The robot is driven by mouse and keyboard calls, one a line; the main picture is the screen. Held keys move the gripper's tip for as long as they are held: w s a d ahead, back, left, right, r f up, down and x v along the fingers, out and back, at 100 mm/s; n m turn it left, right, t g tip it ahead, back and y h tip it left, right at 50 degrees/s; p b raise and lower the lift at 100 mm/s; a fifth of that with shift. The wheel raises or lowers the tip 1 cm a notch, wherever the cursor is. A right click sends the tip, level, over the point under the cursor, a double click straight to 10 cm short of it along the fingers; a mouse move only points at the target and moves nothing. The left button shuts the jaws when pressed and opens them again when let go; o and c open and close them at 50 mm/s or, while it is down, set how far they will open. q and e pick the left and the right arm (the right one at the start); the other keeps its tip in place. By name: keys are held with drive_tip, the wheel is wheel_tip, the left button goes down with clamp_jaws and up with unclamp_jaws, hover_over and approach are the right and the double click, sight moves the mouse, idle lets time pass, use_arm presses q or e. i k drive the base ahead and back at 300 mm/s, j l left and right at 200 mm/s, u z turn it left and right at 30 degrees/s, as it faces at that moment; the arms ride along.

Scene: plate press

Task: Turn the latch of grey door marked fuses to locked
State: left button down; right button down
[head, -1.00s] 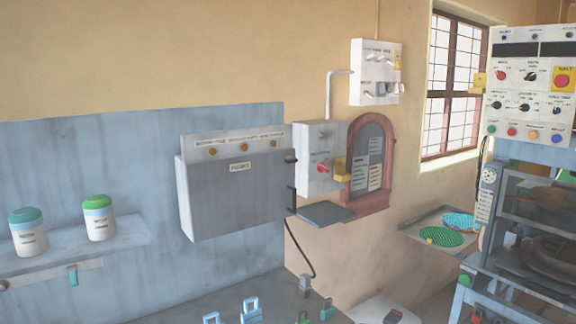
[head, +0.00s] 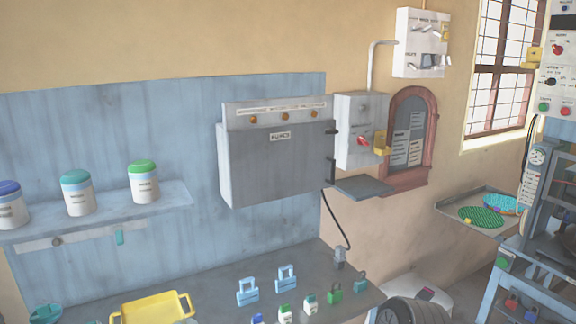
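The grey door marked FUSES (head: 275,168) is the front of a wall box on the blue board, in the middle of the head view. The door looks shut over the box. A dark latch or handle (head: 330,171) sits at its right edge; I cannot tell its setting. Above the door, a pale strip (head: 270,111) carries several orange lamps. Neither of my grippers is in view.
A workbench (head: 215,287) below holds padlocks (head: 247,292) and a yellow tray (head: 153,309). A shelf (head: 130,210) with jars is at left. Right of the box are a small switch box (head: 352,150) with a red knob, a dark ledge (head: 363,188) and an arched window frame (head: 432,140).

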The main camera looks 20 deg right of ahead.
sight(329, 131)
drive_tip(key=l, duration=0.6)
drive_tip(key=i+l, duration=0.15)
drive_tip(key=l, duration=1.05)
drive_tip(key=i+l, duration=0.15)
drive_tip(key=l, duration=1.1)
drive_tip(key=i+z, duration=0.05)
